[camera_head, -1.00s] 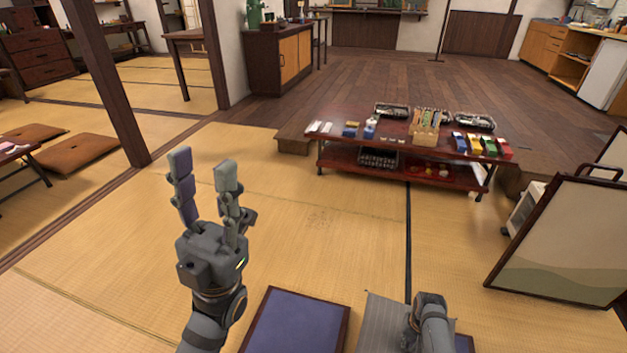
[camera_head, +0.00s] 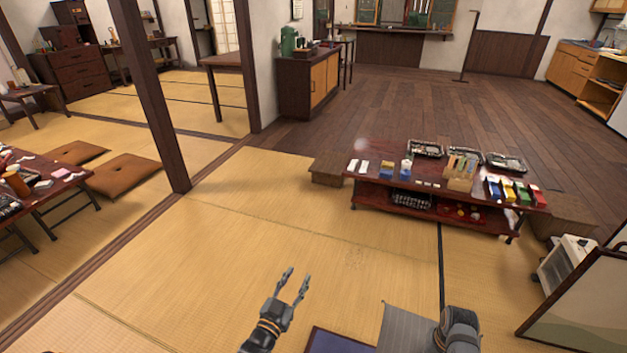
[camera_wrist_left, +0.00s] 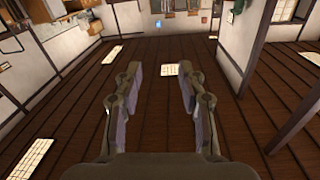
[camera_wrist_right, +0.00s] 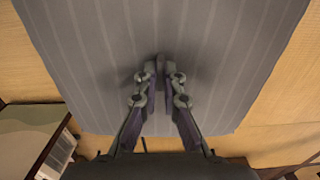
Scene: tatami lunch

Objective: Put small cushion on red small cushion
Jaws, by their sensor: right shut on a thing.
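A flat grey striped cushion (camera_head: 408,328) is at the bottom of the head view and fills much of the right wrist view (camera_wrist_right: 85,45). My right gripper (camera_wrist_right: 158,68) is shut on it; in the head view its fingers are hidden. My left gripper (camera_head: 297,276) is open and empty above the tatami; its spread fingers show in the left wrist view (camera_wrist_left: 160,70). Two brown-orange floor cushions lie on the tatami at the left, a nearer one (camera_head: 123,176) and a farther one (camera_head: 75,152). I see no clearly red cushion.
A dark wooden post (camera_head: 160,105) stands between the floor cushions and the middle. A low red-brown table (camera_head: 40,190) with small items is at the left edge. A low stall table (camera_head: 370,192) is at the right. The tatami (camera_head: 215,255) between is clear.

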